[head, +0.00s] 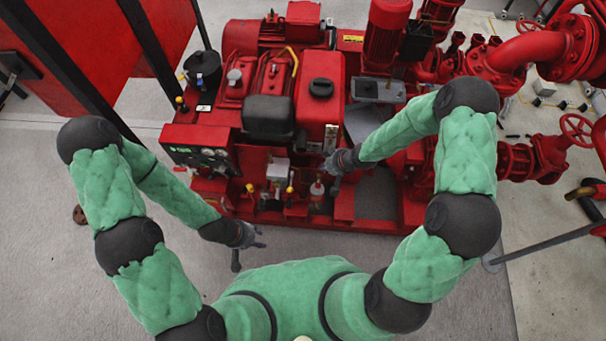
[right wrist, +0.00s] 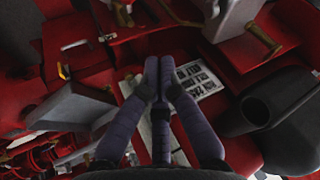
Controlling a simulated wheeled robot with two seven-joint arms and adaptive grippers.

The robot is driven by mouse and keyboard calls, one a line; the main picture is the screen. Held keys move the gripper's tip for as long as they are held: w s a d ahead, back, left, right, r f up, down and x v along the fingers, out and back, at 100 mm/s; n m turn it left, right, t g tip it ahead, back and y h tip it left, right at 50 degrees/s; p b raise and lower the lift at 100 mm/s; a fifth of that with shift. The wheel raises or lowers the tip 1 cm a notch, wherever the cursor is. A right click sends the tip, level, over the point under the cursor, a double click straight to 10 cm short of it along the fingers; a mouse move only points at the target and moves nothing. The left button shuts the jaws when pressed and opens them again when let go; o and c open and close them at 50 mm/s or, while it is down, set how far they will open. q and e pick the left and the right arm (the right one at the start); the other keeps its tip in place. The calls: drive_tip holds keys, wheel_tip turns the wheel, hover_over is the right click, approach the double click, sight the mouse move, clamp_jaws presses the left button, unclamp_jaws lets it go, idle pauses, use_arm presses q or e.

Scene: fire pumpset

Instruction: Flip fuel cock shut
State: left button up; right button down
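The red engine of the pumpset (head: 282,88) stands at the centre of the head view. I cannot tell for certain which small fitting is the fuel cock. In the right wrist view, a thin yellow lever (right wrist: 265,37) shows at the upper right, on the red machine. My right gripper (head: 334,184) is at the engine's front right side; its fingers (right wrist: 160,64) meet at the tips in front of a printed label plate (right wrist: 198,78), with nothing visible between them.
A control panel (head: 203,158) is at the skid's left front. Several yellow-topped fittings and a small red-and-white bottle (head: 317,190) stand along the front. A black funnel-like part (right wrist: 255,112) is right of my fingers. Red pipes and valves (head: 525,50) fill the right; floor in front is clear.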

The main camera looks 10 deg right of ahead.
sight(318, 186)
drive_tip(key=shift+w+r, duration=0.2)
drive_tip(key=shift+w, duration=0.2)
drive_tip(key=shift+f, duration=0.1)
drive_tip(key=b+x, duration=0.5)
drive_tip(key=x, duration=0.5)
drive_tip(key=shift+b, duration=0.3)
drive_tip(key=shift+s+d+f+b, duration=0.1)
drive_tip(key=shift+s+d+b, duration=0.1)
drive_tip(key=shift+s+b, duration=0.3)
drive_tip(key=shift+s+d+f+b, duration=0.1)
drive_tip(key=shift+s+d+b, duration=0.1)
drive_tip(key=shift+s, duration=0.5)
drive_tip(key=shift+s+d+b, duration=0.25)
drive_tip(key=shift+s+b, duration=0.05)
drive_tip(key=shift+s, duration=0.35)
drive_tip(key=shift+d+r+p, duration=0.1)
drive_tip(key=shift+d+p, duration=0.15)
drive_tip(key=shift+p, duration=0.6)
drive_tip(key=shift+y, duration=0.4)
